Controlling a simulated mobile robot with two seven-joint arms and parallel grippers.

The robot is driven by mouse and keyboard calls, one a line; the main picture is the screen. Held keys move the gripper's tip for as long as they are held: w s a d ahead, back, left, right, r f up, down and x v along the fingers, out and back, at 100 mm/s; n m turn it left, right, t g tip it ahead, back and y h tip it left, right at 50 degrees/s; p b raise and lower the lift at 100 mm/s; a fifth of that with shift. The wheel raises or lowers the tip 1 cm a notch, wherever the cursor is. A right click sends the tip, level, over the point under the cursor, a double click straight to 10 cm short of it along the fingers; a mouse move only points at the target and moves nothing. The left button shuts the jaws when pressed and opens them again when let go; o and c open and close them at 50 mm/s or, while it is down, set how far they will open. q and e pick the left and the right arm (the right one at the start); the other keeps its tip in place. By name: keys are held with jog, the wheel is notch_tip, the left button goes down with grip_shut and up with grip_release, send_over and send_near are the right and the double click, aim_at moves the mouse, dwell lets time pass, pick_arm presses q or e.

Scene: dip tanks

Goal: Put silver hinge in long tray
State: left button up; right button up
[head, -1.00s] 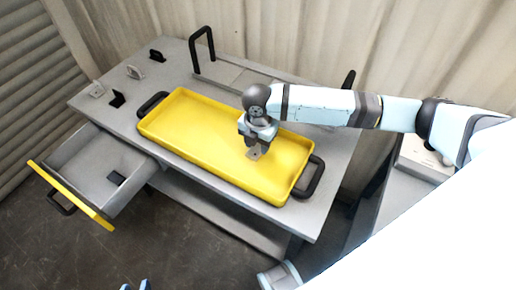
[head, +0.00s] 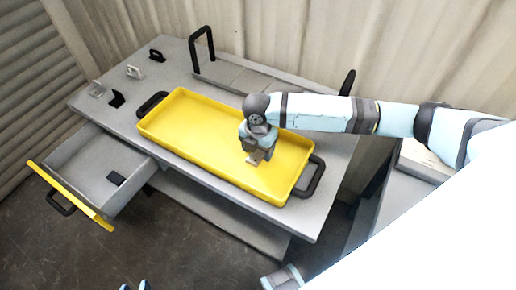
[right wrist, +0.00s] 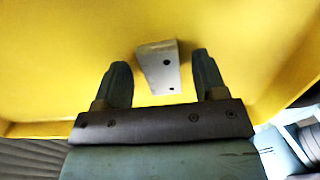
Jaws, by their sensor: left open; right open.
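The silver hinge (head: 256,158) is a small pale plate over the floor of the long yellow tray (head: 190,132), toward the tray's right half. In the right wrist view the hinge (right wrist: 158,72) shows dark holes and lies between the two fingertips, with a gap on each side. My right gripper (head: 260,150) is open just above the hinge; its fingers also show in the right wrist view (right wrist: 162,80). I cannot tell for certain whether the hinge lies flat on the tray floor. My left gripper (head: 137,286) barely shows at the bottom edge and is open.
The tray has black end handles and sits on a grey table (head: 335,165). A clear hinge (head: 97,89), a black hinge (head: 116,99) and other small hinges stand at the table's left. An open drawer (head: 85,160) with a yellow front holds a black piece (head: 116,178).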

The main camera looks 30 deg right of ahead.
aim_at(258, 151)
notch_tip(258, 151, up, 12)
jog(key=p, duration=0.1)
dwell(0.7)
